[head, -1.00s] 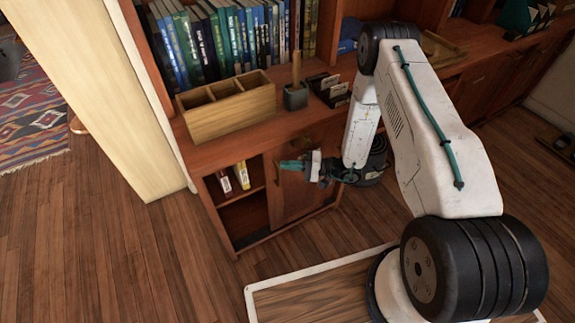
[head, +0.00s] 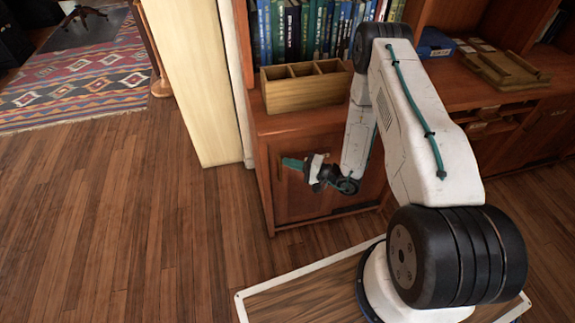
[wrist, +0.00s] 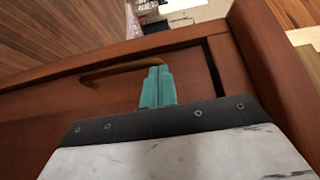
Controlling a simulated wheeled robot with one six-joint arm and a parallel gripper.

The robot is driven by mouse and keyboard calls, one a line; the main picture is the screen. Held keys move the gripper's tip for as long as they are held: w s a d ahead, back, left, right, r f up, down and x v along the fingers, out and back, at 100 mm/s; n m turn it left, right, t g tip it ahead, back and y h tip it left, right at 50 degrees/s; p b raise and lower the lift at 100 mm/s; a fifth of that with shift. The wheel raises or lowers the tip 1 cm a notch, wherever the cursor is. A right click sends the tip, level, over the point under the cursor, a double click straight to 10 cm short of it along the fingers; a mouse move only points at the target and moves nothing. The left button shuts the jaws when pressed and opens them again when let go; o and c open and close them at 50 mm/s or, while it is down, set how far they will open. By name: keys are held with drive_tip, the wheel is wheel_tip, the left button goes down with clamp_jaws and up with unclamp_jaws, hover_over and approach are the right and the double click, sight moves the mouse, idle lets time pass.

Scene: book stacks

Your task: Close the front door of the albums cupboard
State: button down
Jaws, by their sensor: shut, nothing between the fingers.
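The albums cupboard's front door (head: 310,200) is a reddish-brown wooden panel low in the bookcase, below the counter. It covers the cupboard front, and no albums show inside. In the wrist view the door (wrist: 60,130) carries a curved brass handle (wrist: 115,70). A narrow dark gap shows along one edge of the panel there. My gripper (head: 290,163) has teal fingers, pressed together and empty, in front of the door's left part. In the wrist view my fingertips (wrist: 157,72) overlap the handle's end; I cannot tell whether they touch it. My arm hides the door's upper right part.
A wooden divided box (head: 305,96) stands on the counter (head: 285,122) above the door, with a row of books behind it. A wooden tray (head: 505,70) lies further right. A pale panel (head: 190,80) stands left of the bookcase. The wooden floor at left is clear.

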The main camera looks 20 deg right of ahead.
drive_tip(key=shift+a, duration=0.25)
drive_tip(key=d, duration=0.4)
drive_tip(key=shift+w+d, duration=0.2)
drive_tip(key=shift+d, duration=0.15)
drive_tip(key=v, duration=1)
